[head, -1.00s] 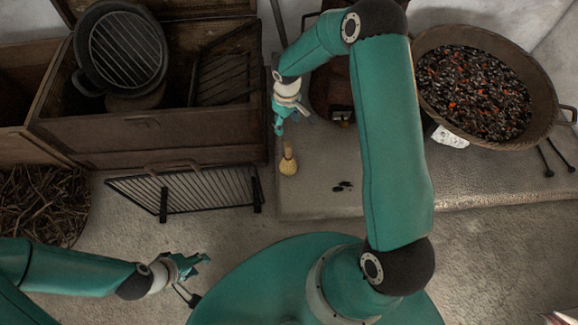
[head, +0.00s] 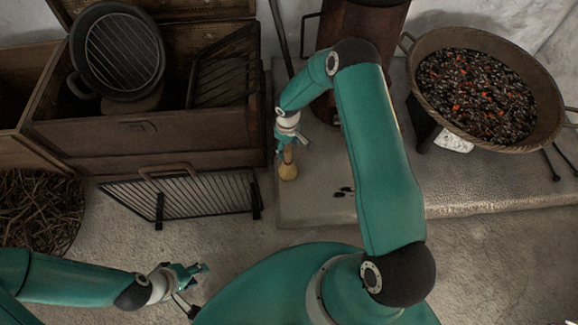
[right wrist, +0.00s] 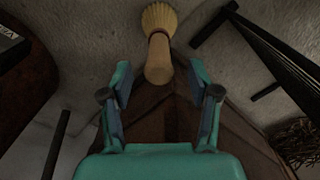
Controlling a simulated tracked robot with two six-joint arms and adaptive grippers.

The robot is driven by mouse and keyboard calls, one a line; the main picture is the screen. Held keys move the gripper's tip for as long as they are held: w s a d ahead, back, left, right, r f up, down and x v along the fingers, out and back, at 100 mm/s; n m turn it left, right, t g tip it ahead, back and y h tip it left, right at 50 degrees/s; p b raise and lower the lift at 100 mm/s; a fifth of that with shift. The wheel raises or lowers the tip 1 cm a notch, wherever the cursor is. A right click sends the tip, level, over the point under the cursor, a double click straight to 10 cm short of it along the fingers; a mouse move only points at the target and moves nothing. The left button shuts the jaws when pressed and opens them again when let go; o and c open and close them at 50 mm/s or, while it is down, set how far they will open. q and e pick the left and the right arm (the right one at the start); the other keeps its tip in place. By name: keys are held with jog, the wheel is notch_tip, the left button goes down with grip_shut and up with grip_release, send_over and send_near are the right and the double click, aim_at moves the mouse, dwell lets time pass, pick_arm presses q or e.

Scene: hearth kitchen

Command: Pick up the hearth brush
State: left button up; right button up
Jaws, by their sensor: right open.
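The hearth brush (head: 288,172) has pale bristles and a short wooden handle. It is on the stone hearth slab near its left edge in the head view. In the right wrist view the brush (right wrist: 159,22) has its bristles away from me and its rounded handle end towards me. My right gripper (head: 286,147) is at the handle end; in the wrist view its open fingers (right wrist: 161,85) stand on either side, with the handle end just ahead of and between the tips. Contact cannot be told. My left gripper (head: 197,284) is open and empty, low at the left, far from the brush.
A black grate with a wooden handle (head: 190,196) stands left of the brush. A wooden chest (head: 150,140) holds a grill pan (head: 119,52). A wide pan of embers (head: 475,90) stands right. Small dark bits (head: 344,192) lie on the slab, which is otherwise clear there.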

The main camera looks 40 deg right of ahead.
notch_tip(320, 180, down, 4)
jog(key=shift+r+b, duration=0.15)
jog(key=shift+b, duration=0.3)
jog(key=shift+c, duration=0.3)
grip_shut()
jog(key=shift+r, duration=0.1)
